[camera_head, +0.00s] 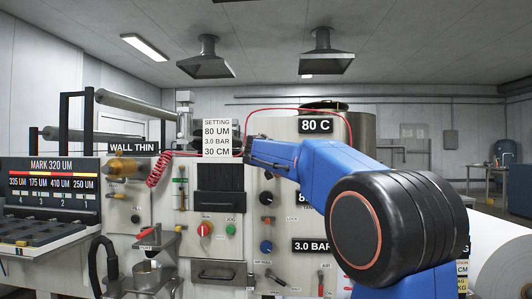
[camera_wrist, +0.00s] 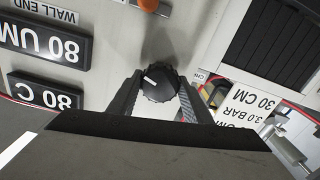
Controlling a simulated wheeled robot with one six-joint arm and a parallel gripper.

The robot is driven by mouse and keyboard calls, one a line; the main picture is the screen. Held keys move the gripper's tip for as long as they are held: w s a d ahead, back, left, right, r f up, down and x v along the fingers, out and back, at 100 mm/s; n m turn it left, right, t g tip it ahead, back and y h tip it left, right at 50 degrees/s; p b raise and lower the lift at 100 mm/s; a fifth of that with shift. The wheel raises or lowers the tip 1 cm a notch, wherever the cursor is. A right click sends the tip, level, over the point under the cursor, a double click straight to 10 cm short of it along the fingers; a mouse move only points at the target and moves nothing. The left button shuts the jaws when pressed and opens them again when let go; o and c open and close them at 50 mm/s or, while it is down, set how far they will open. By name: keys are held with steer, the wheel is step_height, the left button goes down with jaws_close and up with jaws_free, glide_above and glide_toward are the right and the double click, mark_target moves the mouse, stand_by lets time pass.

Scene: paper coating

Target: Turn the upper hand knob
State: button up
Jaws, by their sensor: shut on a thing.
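A black ridged knob (camera_wrist: 158,83) with a white mark stands out from the light panel in the wrist view. The two dark fingers of my gripper (camera_wrist: 160,100) reach in from either side of it and are shut on it. The white mark points toward the left of the wrist view. Part of the knob's near side and the panel right behind it are hidden. In the head view my blue arm reaches across the machine front and hides most of the gripper.
An orange-red knob (camera_wrist: 149,5) sits at the top edge of the wrist view. A dark slatted grille (camera_wrist: 275,45) and the setting sign (camera_wrist: 250,103) lie to the right, 80 UM (camera_wrist: 43,42) and 80 C (camera_wrist: 44,93) displays to the left.

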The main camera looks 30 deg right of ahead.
steer(key=n, duration=0.4)
steer(key=shift+n, duration=1.5)
steer(key=shift+f, duration=0.1)
steer(key=o, duration=1.1)
steer(key=shift+c, duration=0.2)
steer(key=v, duration=1.7)
steer(key=shift+s+a, duration=0.2)
